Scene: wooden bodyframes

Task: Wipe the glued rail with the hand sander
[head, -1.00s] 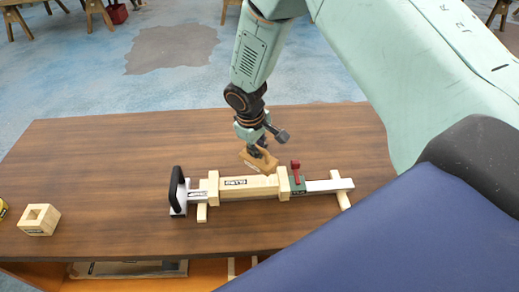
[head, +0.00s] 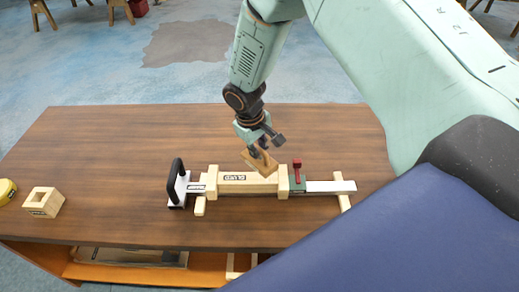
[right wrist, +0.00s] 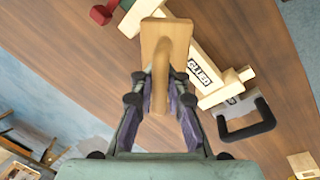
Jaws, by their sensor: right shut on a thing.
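The glued rail (head: 236,184) is a pale wooden bar labelled GLUED. It lies across the table, held in a clamp with a black handle (head: 176,180) at the left end and a red lever (head: 297,170) at the right. My right gripper (head: 259,151) is shut on the wooden hand sander (head: 262,163), which is tilted over the rail's right part. The head view does not settle whether they touch. In the right wrist view the sander (right wrist: 165,35) is between the fingers, with the rail (right wrist: 205,68) beside and partly behind it. My left gripper is not in view.
A hollow wooden block (head: 43,203) and a yellow round thing (head: 6,190) lie at the table's left end. The table (head: 110,160) is clear behind the clamp. A shelf with flat items (head: 130,257) shows below the front edge.

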